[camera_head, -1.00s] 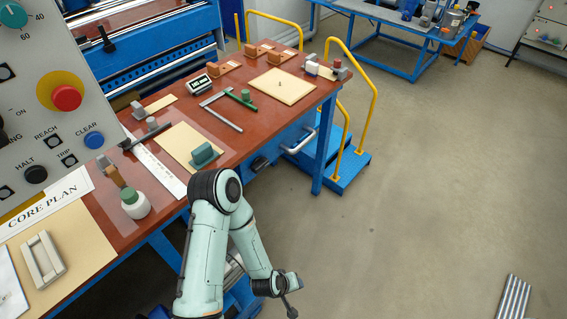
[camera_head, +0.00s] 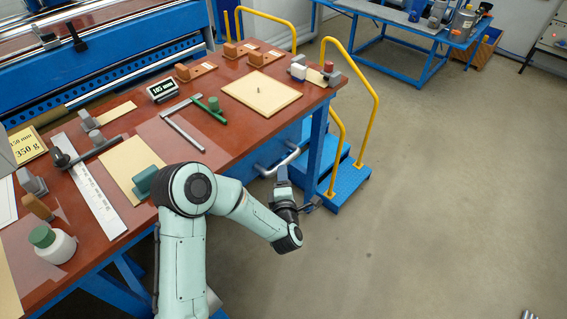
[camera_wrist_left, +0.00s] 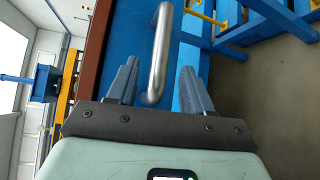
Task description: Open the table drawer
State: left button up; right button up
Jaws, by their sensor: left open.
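The table drawer has a blue front (camera_wrist_left: 128,45) under the brown tabletop. Its silver bar handle (camera_head: 279,162) shows in the head view at the table's right front side. The handle also shows in the left wrist view (camera_wrist_left: 158,55), lying between the two fingers as seen there. My left gripper (camera_wrist_left: 160,80) is open, with one finger on each side of the handle's near end. In the head view my left gripper (camera_head: 283,178) is just below the handle. I cannot tell whether the fingers touch it. My right gripper is not in view.
The brown tabletop (camera_head: 232,148) holds a square board (camera_head: 262,92), a green-and-grey caliper-like tool (camera_head: 190,120) and several small blocks. Blue steps (camera_head: 340,185) with yellow rails (camera_head: 373,95) stand close to the right of the drawer.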

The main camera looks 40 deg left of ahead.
aim_at(284, 163)
pick_arm(q)
jog(key=x, duration=0.7)
jog(key=shift+w+a+f+p, duration=0.1)
jog(key=shift+w+f+p, duration=0.05)
jog(key=shift+w+p, duration=0.2)
grip_shut()
